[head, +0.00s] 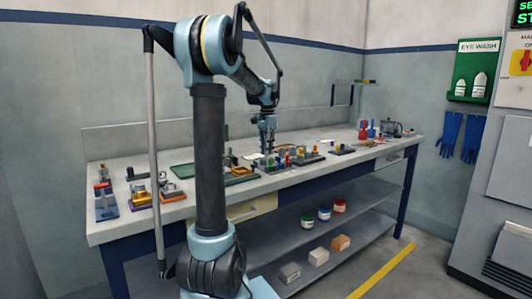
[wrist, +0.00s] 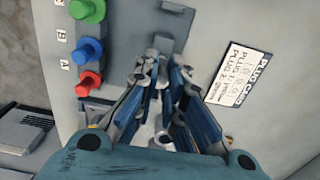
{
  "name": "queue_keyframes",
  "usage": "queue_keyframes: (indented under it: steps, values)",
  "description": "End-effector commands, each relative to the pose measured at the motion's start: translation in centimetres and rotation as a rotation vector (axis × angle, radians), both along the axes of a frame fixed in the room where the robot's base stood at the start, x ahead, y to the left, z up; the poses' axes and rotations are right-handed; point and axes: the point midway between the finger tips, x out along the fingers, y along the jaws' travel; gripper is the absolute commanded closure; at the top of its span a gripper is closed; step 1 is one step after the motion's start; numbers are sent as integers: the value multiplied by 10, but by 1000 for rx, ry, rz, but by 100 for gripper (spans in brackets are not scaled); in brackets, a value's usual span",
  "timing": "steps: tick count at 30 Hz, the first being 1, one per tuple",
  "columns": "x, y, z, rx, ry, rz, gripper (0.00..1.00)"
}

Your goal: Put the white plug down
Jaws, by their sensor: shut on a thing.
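My gripper (wrist: 168,75) points down over the pale workbench (head: 120,222), its fingers close together. In the head view my gripper (head: 267,146) is above the middle of the bench, among small coloured parts. A pale bit, which I take for the white plug (wrist: 173,130), shows between the fingers in the wrist view. The fingers hide most of it, and I cannot tell whether it touches the surface below. In the wrist view a red plug (wrist: 88,83), a blue plug (wrist: 88,50) and a green plug (wrist: 88,10) stand in a row at the left, beside letters.
A printed plug card (wrist: 240,74) lies right of the fingers. A dark grey block (wrist: 163,45) is just ahead of them. In the head view, a green mat (head: 183,170) and several small fixtures crowd the bench. Jars and boxes sit on the lower shelf (head: 350,232).

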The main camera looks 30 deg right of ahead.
Motion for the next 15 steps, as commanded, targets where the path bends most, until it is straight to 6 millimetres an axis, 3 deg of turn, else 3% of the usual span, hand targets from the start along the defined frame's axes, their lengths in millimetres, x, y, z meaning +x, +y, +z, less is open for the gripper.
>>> queue_keyframes:
  steps: [15]
  values:
    - [0, 0, -12, 0, 0, -1, 100]
